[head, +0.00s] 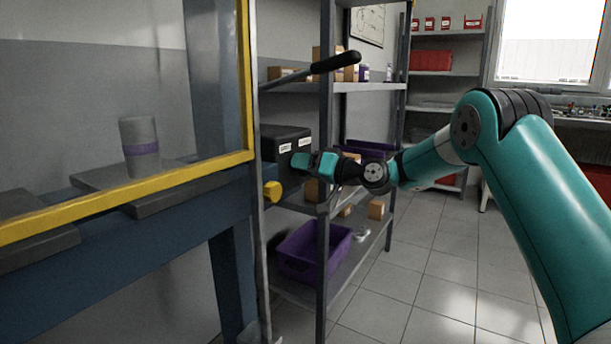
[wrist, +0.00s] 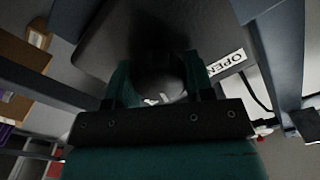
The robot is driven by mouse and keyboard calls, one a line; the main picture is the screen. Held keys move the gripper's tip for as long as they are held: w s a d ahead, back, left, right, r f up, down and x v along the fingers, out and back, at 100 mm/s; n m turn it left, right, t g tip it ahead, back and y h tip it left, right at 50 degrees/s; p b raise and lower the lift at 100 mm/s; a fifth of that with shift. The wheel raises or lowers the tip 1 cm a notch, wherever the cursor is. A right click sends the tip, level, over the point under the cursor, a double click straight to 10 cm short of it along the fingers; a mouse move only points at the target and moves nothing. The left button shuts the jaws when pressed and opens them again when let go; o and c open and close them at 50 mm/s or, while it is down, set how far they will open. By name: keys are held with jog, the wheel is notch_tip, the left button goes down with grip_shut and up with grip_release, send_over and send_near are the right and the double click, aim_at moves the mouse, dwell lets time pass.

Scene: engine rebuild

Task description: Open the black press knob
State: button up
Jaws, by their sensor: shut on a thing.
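The black box (head: 283,138) with two white labels is mounted on the press's side post, beside the shelves. In the wrist view its dark face (wrist: 130,35) fills the top middle, with a white label reading OPEN (wrist: 224,63) to the right of my gripper. My gripper (wrist: 160,80) has its teal fingers on both sides of the round black knob (wrist: 162,72) and is shut on it. The knob's front is dark and partly hidden by the gripper's body. In the head view my gripper (head: 306,161) is at the box's front, hiding the knob.
A long black-handled lever (head: 335,62) sticks out above the box. Shelves with boxes and a purple bin (head: 315,252) stand behind. Tiled floor (head: 430,290) is clear at right.

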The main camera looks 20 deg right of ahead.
jog(key=n+b, duration=0.2)
jog(key=b, duration=0.1)
jog(key=n+b, duration=0.4)
jog(key=b, duration=0.1)
jog(key=shift+s+f+b, duration=0.1)
jog(key=shift+f+b, duration=0.25)
jog(key=n+b, duration=0.3)
jog(key=shift+r, duration=0.1)
jog(key=shift+a+r+n+b, duration=0.1)
jog(key=shift+r+n+b, duration=0.05)
jog(key=shift+n+b, duration=0.9)
jog(key=shift+r, duration=0.1)
jog(key=o, duration=0.9)
